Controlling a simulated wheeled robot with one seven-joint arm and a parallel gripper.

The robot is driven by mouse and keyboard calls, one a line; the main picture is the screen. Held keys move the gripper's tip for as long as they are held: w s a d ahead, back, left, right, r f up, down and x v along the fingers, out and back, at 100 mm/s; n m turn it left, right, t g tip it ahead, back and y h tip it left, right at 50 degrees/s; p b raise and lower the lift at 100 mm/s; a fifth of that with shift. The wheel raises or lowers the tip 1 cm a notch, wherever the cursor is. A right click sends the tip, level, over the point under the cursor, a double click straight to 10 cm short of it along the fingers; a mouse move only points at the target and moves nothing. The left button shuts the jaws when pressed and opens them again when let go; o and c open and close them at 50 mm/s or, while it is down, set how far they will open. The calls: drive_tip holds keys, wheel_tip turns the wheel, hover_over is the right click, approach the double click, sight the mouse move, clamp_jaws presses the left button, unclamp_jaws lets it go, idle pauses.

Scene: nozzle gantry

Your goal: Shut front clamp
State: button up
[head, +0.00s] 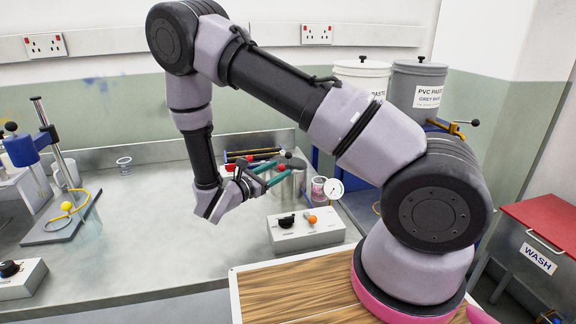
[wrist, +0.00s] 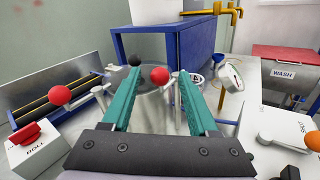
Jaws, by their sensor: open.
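A metal pot (wrist: 155,112) stands in front of my gripper, partly hidden by the fingers; its side also shows in the head view (head: 298,184). Ball-ended clamp levers stand around it. A red ball (wrist: 160,75) shows between my teal fingertips and a black ball (wrist: 135,60) lies just beyond the left fingertip. Another red ball (wrist: 60,95) is left of the left finger. I cannot tell for certain which lever is the front clamp. My gripper (wrist: 158,80) is open around the near red ball's line of sight; contact is not visible. It also shows in the head view (head: 272,172).
A round dial gauge (wrist: 231,76) stands close right of my right finger. A control box (head: 305,230) with black and orange knobs sits in front of the pot. A rack of rollers (wrist: 60,95) is left.

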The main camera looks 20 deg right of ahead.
drive_tip(key=shift+x, duration=2.65)
clamp_jaws()
